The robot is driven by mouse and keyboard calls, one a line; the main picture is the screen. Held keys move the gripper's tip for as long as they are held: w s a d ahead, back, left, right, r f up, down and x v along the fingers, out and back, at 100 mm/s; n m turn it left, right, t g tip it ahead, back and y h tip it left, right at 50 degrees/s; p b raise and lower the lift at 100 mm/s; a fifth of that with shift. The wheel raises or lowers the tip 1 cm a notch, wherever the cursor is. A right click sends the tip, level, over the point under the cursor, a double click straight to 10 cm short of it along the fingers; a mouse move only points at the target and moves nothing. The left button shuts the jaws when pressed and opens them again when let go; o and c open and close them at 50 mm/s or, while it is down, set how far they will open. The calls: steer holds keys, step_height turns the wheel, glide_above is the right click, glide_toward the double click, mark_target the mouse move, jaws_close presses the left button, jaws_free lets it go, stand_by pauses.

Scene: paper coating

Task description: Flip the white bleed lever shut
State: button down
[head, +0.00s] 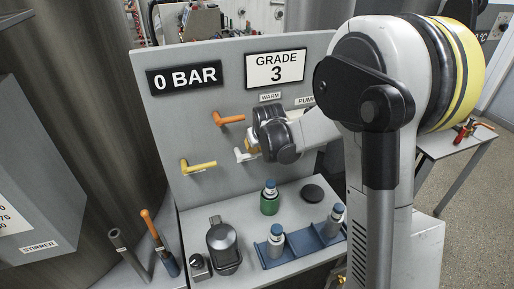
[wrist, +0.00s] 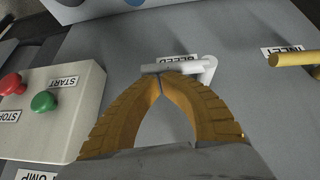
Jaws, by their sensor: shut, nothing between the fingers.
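The white bleed lever (wrist: 182,67) is on the grey panel beside the BLEED label (wrist: 176,58). In the wrist view its handle lies across the picture, with its bent pivot end at the right. My gripper (wrist: 160,82) is shut and empty, its yellow fingertips together just below the handle in that view. I cannot tell whether they touch it. In the head view the white lever (head: 243,155) shows just left of my wrist, which hides part of the panel. My fingers are mostly hidden there.
A yellow lever (head: 199,166) and an orange lever (head: 228,119) are on the same panel. A box with a red button (wrist: 9,84) and a green button (wrist: 44,101) is close left of my fingers in the wrist view. Bottles stand on the bench below.

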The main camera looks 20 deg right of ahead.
steer(key=r+p, duration=0.2)
steer(key=r, duration=0.1)
steer(key=r+p, duration=0.1)
steer(key=shift+w+r, duration=0.4)
steer(key=s+d+p+v, duration=0.1)
steer(key=p+v, duration=0.1)
steer(key=v, duration=0.7)
steer(key=s+a+f+b, duration=0.2)
steer(key=s+f+b, duration=0.1)
steer(key=s, duration=0.6)
steer(key=s+a+f+b, duration=0.2)
steer(key=s+b, duration=0.3)
steer(key=s, duration=0.3)
steer(key=s+a+f+y+b, duration=0.1)
steer(key=s+a+f+b, duration=0.2)
steer(key=s, duration=0.6)
steer(key=shift+s+f+b, duration=0.3)
steer(key=shift+f+b, duration=0.05)
steer(key=shift+b, duration=0.15)
